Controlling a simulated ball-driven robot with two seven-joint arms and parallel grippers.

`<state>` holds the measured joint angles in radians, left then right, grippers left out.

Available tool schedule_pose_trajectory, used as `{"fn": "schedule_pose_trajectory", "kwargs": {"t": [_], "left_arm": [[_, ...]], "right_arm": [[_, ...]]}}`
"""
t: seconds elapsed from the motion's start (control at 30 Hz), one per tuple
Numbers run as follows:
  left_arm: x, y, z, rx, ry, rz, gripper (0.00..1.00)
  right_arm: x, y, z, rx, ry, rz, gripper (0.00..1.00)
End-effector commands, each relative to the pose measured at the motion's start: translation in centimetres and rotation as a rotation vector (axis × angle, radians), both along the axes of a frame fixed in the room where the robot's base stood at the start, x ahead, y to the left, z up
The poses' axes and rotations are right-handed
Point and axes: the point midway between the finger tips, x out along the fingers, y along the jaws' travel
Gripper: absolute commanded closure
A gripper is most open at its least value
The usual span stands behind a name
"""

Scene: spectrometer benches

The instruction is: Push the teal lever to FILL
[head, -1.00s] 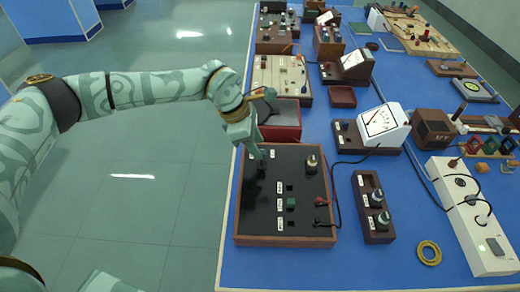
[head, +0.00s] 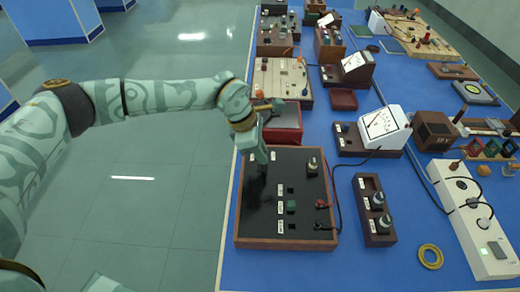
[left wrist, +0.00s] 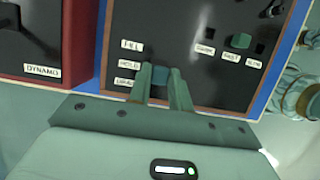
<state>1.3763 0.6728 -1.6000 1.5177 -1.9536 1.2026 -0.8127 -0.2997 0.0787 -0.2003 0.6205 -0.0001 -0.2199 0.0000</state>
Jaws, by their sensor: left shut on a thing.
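The teal lever (left wrist: 160,75) shows between the two fingertips of my left gripper (left wrist: 162,84) in the left wrist view. The fingers are shut on it. White labels stand in a column left of it: FILL (left wrist: 131,46) at the top, HOLD (left wrist: 128,64) below, and a lowest one partly blurred. The lever appears nearest the lower two labels, but I cannot tell its exact setting. In the head view my left gripper (head: 262,157) is at the upper left of the black panel (head: 262,215) in its wooden frame and hides the lever. My right gripper is not in view.
A knob block (head: 374,207) stands right. Blue tabletop is clear at the front.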

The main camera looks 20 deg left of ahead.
Motion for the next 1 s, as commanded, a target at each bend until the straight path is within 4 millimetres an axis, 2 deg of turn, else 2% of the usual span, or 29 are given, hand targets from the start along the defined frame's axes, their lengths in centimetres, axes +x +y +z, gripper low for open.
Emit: {"fn": "schedule_pose_trajectory", "kwargs": {"t": [0.33,0.7,1.0], "left_arm": [[0.5,-1.7,0.3,0.197,0.052,-0.002,1.0],[1.0,-3.1,-0.4,0.396,0.109,-0.001,1.0],[1.1,-3.4,-0.5,0.451,0.127,0.002,1.0]], "right_arm": [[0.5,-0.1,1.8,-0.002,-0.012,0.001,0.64],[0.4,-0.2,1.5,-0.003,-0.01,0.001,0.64],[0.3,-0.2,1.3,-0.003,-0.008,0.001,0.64]]}}
